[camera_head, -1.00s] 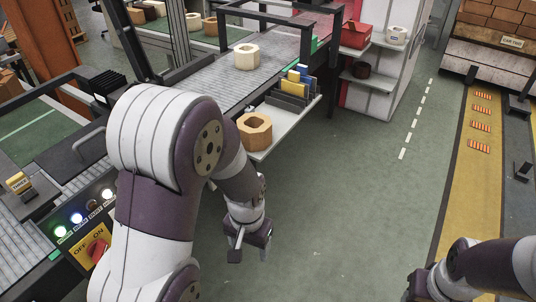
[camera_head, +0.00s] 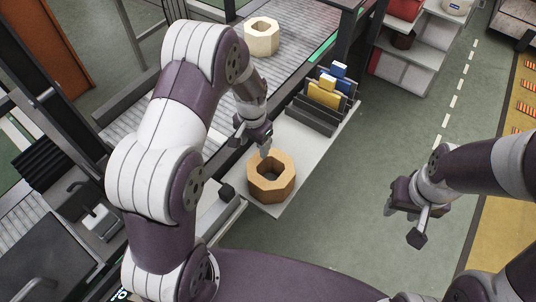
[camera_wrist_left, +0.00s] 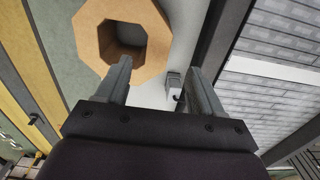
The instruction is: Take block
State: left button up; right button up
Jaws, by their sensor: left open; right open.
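A tan octagonal block (camera_head: 271,176) with a hole through it lies on a light side shelf (camera_head: 325,150) beside the conveyor. It also shows at the top of the left wrist view (camera_wrist_left: 122,34). My left gripper (camera_head: 255,143) is open just above the block's far edge. My right gripper (camera_head: 405,223) is open and empty above the floor on the right. A paler octagonal block (camera_head: 261,37) sits on the conveyor.
The conveyor (camera_head: 205,75) runs along the shelf's left side. A dark rack with yellow and blue plates (camera_head: 325,95) stands on the shelf behind the block. A white shelving unit (camera_head: 410,65) stands at the back right. The green floor (camera_head: 335,225) is clear.

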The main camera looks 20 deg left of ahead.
aim_at(257, 165)
pick_arm(q)
jog(key=shift+w+a+f+p, duration=0.1)
jog(key=shift+w+f+p, duration=0.15)
jog(key=shift+f, duration=0.35)
jog(key=shift+w+a+f+p, duration=0.15)
jog(key=shift+w+f, duration=0.1)
jog(key=shift+f, duration=0.35)
jog(key=f+p, duration=0.1)
jog(key=f, duration=0.2)
jog(key=f+p, duration=0.1)
jog(key=f, duration=0.2)
jog(key=d+f+p, duration=0.1)
jog(key=f, duration=0.3)
jog(key=shift+s, duration=0.3)
jog(key=shift+c, duration=0.3)
pick_arm(e)
jog(key=r, duration=0.3)
jog(key=shift+w+a+r, duration=0.15)
jog(key=shift+w+r, duration=0.1)
jog(key=shift+r, duration=0.15)
pick_arm(q)
grip_shut()
jog(key=shift+r, duration=0.1)
